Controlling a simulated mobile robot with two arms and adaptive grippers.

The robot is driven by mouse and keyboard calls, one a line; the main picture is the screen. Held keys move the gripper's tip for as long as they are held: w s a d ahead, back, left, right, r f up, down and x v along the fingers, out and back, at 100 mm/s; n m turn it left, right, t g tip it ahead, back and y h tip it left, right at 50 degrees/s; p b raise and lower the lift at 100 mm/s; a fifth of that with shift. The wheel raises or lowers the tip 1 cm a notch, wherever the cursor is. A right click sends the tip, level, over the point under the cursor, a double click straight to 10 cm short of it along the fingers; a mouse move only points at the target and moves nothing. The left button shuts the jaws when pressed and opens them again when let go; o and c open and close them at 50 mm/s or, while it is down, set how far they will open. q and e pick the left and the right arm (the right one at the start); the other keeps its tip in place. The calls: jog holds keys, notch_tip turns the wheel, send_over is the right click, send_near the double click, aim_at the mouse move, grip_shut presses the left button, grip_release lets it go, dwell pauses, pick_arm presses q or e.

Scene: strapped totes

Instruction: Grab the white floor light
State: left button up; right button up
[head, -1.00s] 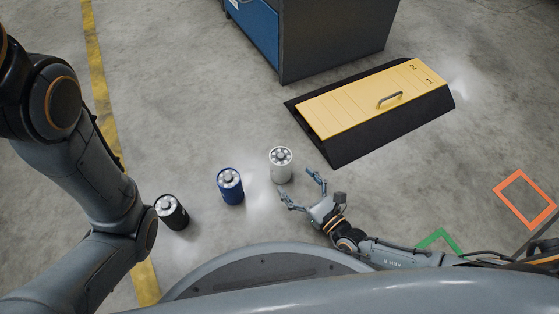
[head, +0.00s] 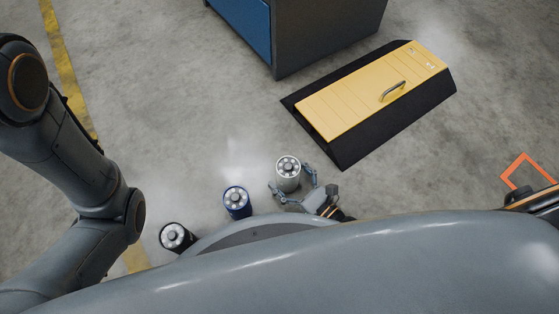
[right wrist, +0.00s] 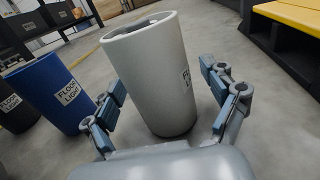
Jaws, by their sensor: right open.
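The white floor light (head: 287,179) stands upright on the concrete floor, a pale cylinder with a ring of lamps on top. In the right wrist view the white floor light (right wrist: 158,85) fills the middle, with part of its label showing. My right gripper (head: 293,186) is open, with one finger on each side of the light's lower body. In the right wrist view the right gripper's fingers (right wrist: 165,92) flank the light; whether they touch it I cannot tell. My left arm comes in at the left of the head view, but its gripper is outside the picture.
A blue floor light (head: 237,203) and a black floor light (head: 176,237) stand to the left of the white one. A yellow-topped black ramp box (head: 350,103) lies to the upper right, and a blue-grey cabinet (head: 318,35) stands behind. Floor beyond the lights is clear.

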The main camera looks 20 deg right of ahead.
jog(key=c, duration=1.5)
jog(key=shift+r, duration=0.1)
grip_shut()
